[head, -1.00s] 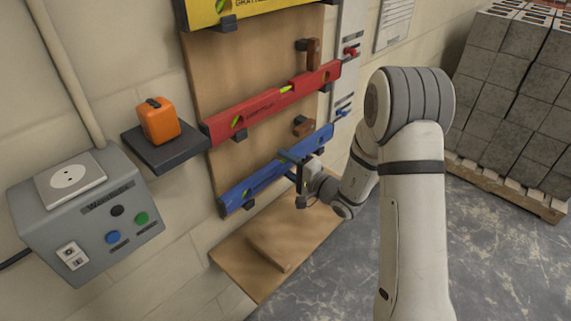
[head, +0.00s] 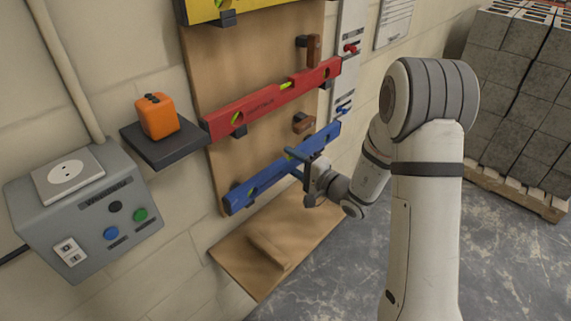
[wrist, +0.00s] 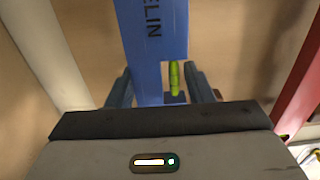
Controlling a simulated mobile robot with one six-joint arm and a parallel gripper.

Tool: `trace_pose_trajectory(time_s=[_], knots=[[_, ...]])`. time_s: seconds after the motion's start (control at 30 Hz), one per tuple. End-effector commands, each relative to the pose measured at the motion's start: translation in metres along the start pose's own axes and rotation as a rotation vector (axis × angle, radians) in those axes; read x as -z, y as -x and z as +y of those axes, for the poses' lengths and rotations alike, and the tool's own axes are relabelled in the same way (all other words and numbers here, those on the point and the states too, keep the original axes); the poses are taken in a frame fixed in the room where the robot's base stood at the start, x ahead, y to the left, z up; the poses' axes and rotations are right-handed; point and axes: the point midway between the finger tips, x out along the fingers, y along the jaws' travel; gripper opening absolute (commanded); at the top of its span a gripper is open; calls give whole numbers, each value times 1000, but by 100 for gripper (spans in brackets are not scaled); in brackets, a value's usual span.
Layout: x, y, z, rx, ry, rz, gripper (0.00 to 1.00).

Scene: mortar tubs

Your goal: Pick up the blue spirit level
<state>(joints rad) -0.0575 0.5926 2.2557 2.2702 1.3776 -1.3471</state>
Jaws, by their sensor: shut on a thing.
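The blue spirit level (head: 262,181) is held by my gripper (head: 301,163), which is shut on it near its middle. In the head view the level is tilted, its right end higher, and it hangs in front of the wooden board, apart from its holders. In the wrist view the blue level (wrist: 152,45) runs up the picture between the two fingers (wrist: 160,88), with a yellow-green vial low in it. Part of the level is hidden by the gripper.
A red spirit level (head: 272,102) rests on brackets above, with a yellow one (head: 235,9) higher. An orange box (head: 157,117) sits on a dark shelf (head: 165,150) at left. A grey control box (head: 85,215) is on the wall. A wooden shelf (head: 235,262) lies below. Blocks (head: 520,90) stand at right.

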Motion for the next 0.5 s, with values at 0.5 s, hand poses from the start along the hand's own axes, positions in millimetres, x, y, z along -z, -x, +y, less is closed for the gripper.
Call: trace_pose_trajectory(time_s=[0.5], knots=[[1, 41, 0, 4, 3, 1, 22]])
